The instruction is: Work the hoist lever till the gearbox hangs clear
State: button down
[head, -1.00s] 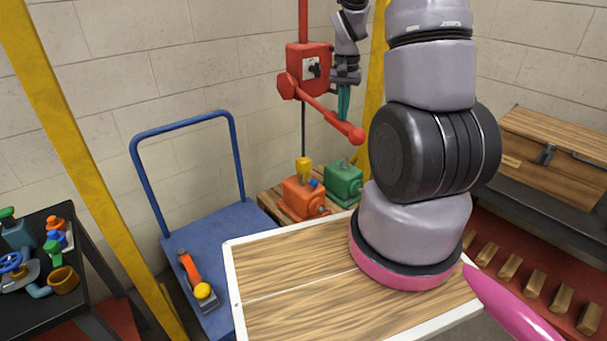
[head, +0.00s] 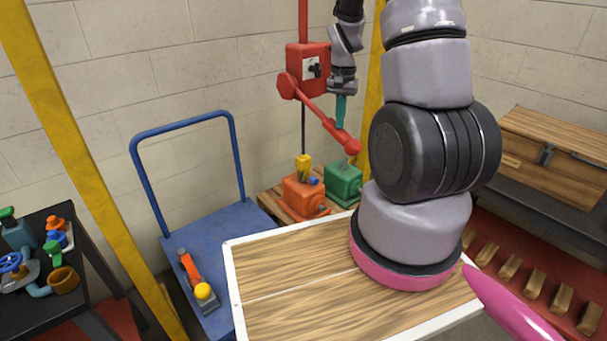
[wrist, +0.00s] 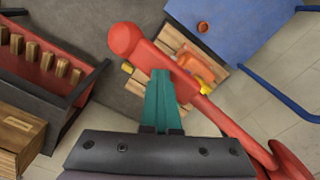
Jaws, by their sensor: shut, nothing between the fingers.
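The red hoist (head: 308,68) hangs on a red post by the wall. Its red lever (head: 326,122) slopes down to the right to a ball end and crosses the wrist view (wrist: 190,85). My gripper (head: 340,126), with teal fingers, is shut and empty, pointing down at the lever a little short of the ball. In the wrist view its fingertips (wrist: 161,74) overlap the lever's edge; contact looks likely. A dark line runs from the hoist to a yellow piece (head: 303,167) on an orange gearbox (head: 303,194). Whether the gearbox touches the wooden surface is unclear.
A green motor (head: 343,182) sits right beside the orange one on a wooden pallet (head: 270,204). A blue cart (head: 215,240) stands left of them, a yellow post (head: 85,150) further left. A wood-topped table (head: 300,285) is in front.

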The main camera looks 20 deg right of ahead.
notch_tip(320, 180, up, 16)
jog(key=shift+r, duration=0.25)
dwell(0.5)
jog(key=shift+f, duration=0.1)
dwell(0.4)
jog(key=shift+f, duration=1.05)
jog(key=shift+f, duration=0.15)
jog(key=shift+s+d+f, duration=0.1)
jog(key=shift+s+f, duration=0.05)
jog(key=shift+f, duration=0.75)
jog(key=shift+s+d+f, duration=0.1)
jog(key=shift+s+f, duration=0.1)
jog(key=shift+f, duration=0.65)
jog(key=shift+s+f, duration=0.15)
jog(key=shift+f, duration=0.9)
